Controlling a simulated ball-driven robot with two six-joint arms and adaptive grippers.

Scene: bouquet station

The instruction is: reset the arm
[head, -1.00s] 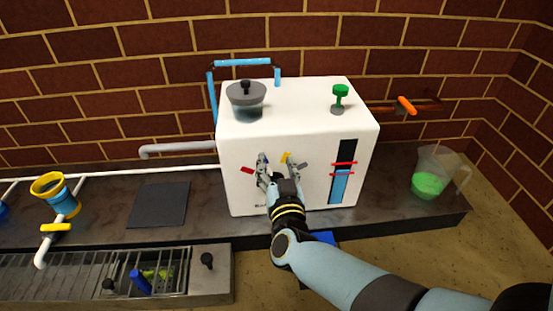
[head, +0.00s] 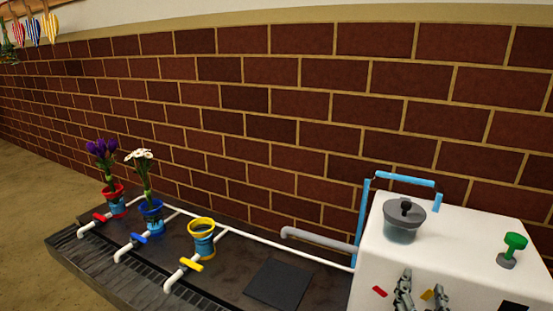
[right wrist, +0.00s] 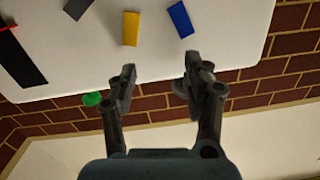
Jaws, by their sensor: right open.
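My right gripper (head: 422,287) is at the bottom right of the head view, in front of the front face of the white machine (head: 480,245). Its two fingers stand apart with nothing between them. A red tab (head: 380,291) and a partly covered yellow tab (head: 427,295) show beside the fingers. In the right wrist view the open gripper (right wrist: 160,80) points at the white face, with a yellow tab (right wrist: 130,28) and a blue tab (right wrist: 180,19) beyond the fingertips. Most of the right arm is out of the head view. My left gripper is not in view.
A grey-lidded pot (head: 403,222) and a green knob (head: 512,248) are on the machine's top. Left along the dark counter are a dark pad (head: 279,285), an empty yellow-rimmed vase (head: 201,240), a blue vase (head: 152,217) with white flowers and a red vase (head: 115,201) with purple flowers.

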